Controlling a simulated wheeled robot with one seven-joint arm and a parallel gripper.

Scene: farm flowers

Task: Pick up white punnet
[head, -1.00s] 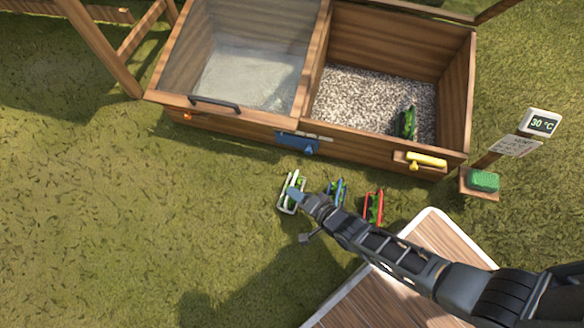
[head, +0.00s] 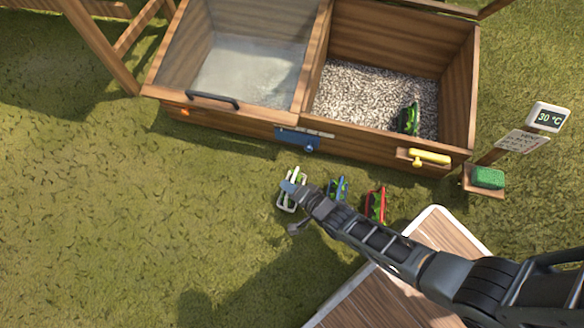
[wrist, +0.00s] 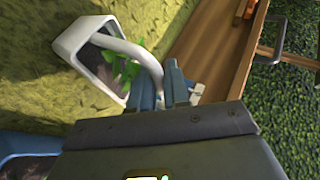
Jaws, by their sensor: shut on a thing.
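The white punnet (head: 281,205) is on or just above the grass in front of the wooden box, with green plants inside. In the wrist view the white punnet (wrist: 72,45) shows its white rim, dark soil, green leaves and a curved white handle. My gripper (head: 292,187) is over it, and in the wrist view my gripper (wrist: 160,88) has its blue fingers shut on the handle. Whether the punnet's base touches the grass is unclear.
A blue punnet (head: 338,188) and a red punnet (head: 376,205) stand to the right. The wooden box (head: 230,117) has a glazed left bay and an open gravel right bay holding a green punnet (head: 408,118). A sign (head: 523,142) stands right. Grass at left is clear.

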